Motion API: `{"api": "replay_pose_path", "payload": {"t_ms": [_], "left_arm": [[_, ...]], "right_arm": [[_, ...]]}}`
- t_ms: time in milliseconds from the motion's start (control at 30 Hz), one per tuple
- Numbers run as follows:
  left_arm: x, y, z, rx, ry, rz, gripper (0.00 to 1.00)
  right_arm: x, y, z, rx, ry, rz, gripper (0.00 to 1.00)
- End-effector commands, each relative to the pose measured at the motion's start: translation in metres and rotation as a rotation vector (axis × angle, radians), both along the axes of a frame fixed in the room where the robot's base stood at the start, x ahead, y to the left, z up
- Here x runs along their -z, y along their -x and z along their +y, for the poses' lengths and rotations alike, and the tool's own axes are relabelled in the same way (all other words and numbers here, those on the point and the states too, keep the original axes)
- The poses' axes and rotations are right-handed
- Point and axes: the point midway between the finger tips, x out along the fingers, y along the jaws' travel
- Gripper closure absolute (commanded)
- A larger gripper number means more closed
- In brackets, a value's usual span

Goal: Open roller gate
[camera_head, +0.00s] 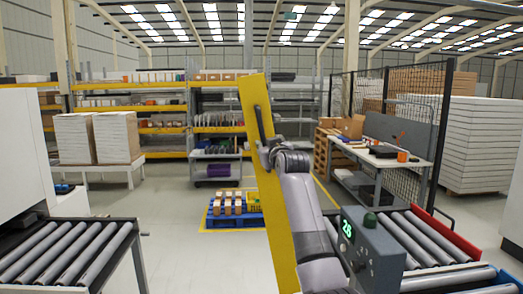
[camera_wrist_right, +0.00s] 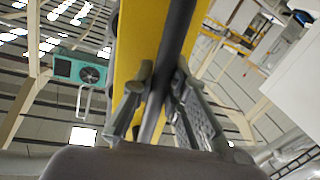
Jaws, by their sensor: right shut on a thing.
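The roller gate is a long yellow panel (camera_head: 262,170) standing up, tilted slightly, in the middle of the head view. A dark handle (camera_head: 259,122) sits near its upper end. My right gripper (camera_head: 267,151) is at the lower end of this handle. In the right wrist view the two fingers of my right gripper (camera_wrist_right: 160,95) are shut around the dark handle bar (camera_wrist_right: 176,40), with the yellow panel (camera_wrist_right: 138,45) behind it. My left gripper is not in view.
Roller conveyors stand at the left (camera_head: 60,250) and right (camera_head: 430,240), with an open floor gap between them. A control box (camera_head: 370,250) with a green display stands beside the right conveyor. A blue pallet (camera_head: 233,220) with boxes lies on the floor behind.

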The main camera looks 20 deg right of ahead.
Motion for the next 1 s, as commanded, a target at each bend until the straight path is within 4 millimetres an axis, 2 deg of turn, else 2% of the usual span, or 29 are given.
{"api": "replay_pose_path", "payload": {"t_ms": [33, 233, 267, 533, 867, 1000], "left_arm": [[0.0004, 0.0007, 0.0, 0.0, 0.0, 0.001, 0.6], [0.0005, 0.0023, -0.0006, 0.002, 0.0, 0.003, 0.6], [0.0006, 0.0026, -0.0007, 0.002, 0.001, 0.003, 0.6], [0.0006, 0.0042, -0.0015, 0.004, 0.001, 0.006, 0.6], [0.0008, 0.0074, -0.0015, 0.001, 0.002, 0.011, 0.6], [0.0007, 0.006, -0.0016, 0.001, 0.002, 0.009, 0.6]], "right_arm": [[0.006, -0.0008, 0.0002, -0.001, 0.001, 0.011, 1.0], [0.0068, -0.001, 0.0004, -0.001, 0.001, 0.013, 1.0], [0.0068, -0.001, 0.0004, -0.001, 0.001, 0.013, 0.84], [0.004, -0.0006, 0.0005, -0.001, 0.0, 0.007, 0.66], [0.0025, 0.0001, 0.0005, 0.0, 0.002, 0.004, 0.65], [0.0028, 0.0063, 0.0008, 0.0, 0.002, 0.004, 0.65]]}}
